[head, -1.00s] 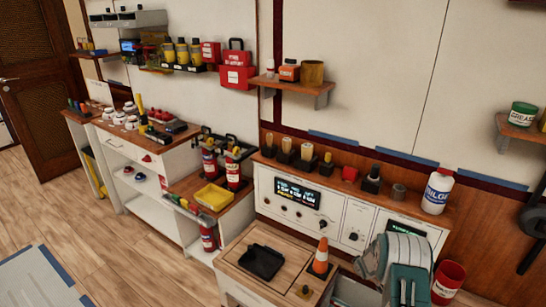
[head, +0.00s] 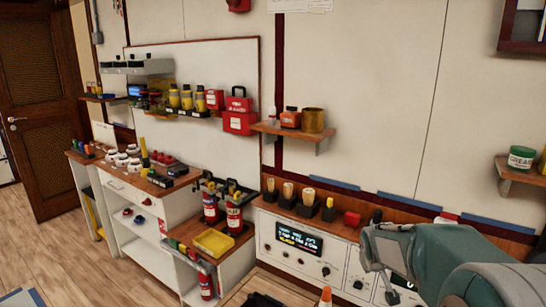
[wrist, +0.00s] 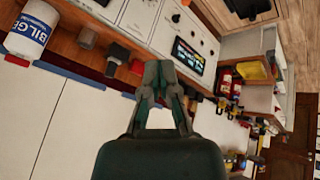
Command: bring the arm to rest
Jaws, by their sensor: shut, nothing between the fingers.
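My arm (head: 445,255), teal and grey, reaches in from the lower right of the head view, in front of the white breaker panel (head: 288,243). In the wrist view my gripper (wrist: 159,66) is shut, its dark fingertips together with nothing between them. No contact with anything is visible. In the head view the arm hides the right part of the panel.
A shelf (head: 291,133) with small containers is on the wall. A grease tub (head: 521,157) stands on another shelf at right. Fire extinguishers (head: 234,214) and a yellow tray (head: 213,242) are left of the panel. A BILGE bottle (wrist: 32,27) shows in the wrist view.

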